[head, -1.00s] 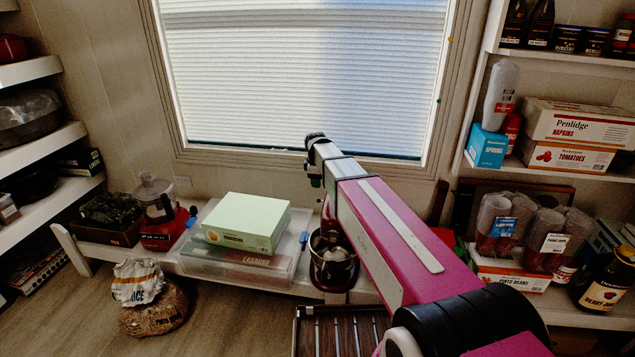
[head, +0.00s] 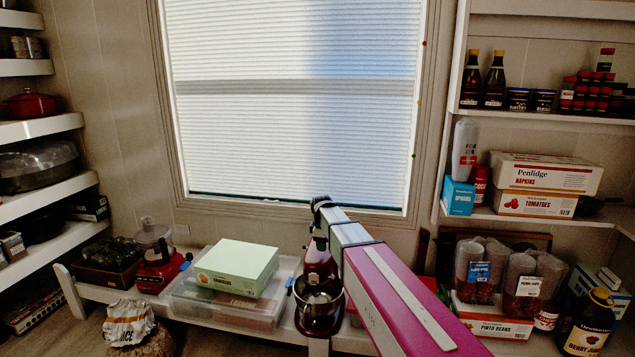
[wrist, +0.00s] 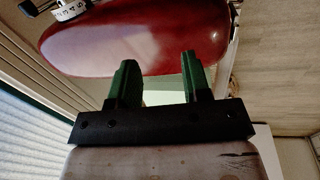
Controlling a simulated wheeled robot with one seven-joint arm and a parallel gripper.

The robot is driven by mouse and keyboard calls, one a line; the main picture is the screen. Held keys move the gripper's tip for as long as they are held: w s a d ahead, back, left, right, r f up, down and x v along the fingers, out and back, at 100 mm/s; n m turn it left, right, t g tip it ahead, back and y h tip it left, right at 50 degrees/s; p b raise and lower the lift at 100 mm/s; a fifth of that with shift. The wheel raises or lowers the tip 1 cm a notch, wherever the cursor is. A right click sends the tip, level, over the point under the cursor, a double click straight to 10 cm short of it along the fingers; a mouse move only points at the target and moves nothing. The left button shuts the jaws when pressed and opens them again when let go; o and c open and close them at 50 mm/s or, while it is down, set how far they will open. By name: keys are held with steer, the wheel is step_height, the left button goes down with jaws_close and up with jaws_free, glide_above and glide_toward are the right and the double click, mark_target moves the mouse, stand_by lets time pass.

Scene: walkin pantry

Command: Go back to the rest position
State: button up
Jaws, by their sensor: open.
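My gripper (wrist: 158,75) shows in the wrist view with its two green fingers spread apart and nothing between them. A smooth dark red rounded body (wrist: 140,40) lies beyond the fingertips; I cannot tell the exact gap. In the head view, my magenta arm reaches forward from the lower right towards the window, and its far end is beside the red stand mixer (head: 319,270) on the low shelf. The gripper's fingers cannot be made out in the head view.
The low shelf (head: 190,318) under the window holds a green crackers box (head: 236,265) on a clear bin (head: 225,312) and a red food processor (head: 155,265). Stocked shelves stand left and right.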

steer(key=s+d+f+m, duration=0.3)
steer(key=s+d+m, duration=0.2)
steer(key=s, duration=0.4)
steer(key=s+d+f+m+g, duration=0.1)
steer(key=s+d+f+m, duration=0.2)
steer(key=s, duration=0.6)
steer(key=s+d+f+m, duration=0.3)
steer(key=s+d+m, duration=0.4)
steer(key=s+d, duration=0.1)
steer(key=shift+s+d+f+g, duration=0.2)
steer(key=shift+s+d+g, duration=0.1)
steer(key=shift+s+g, duration=0.1)
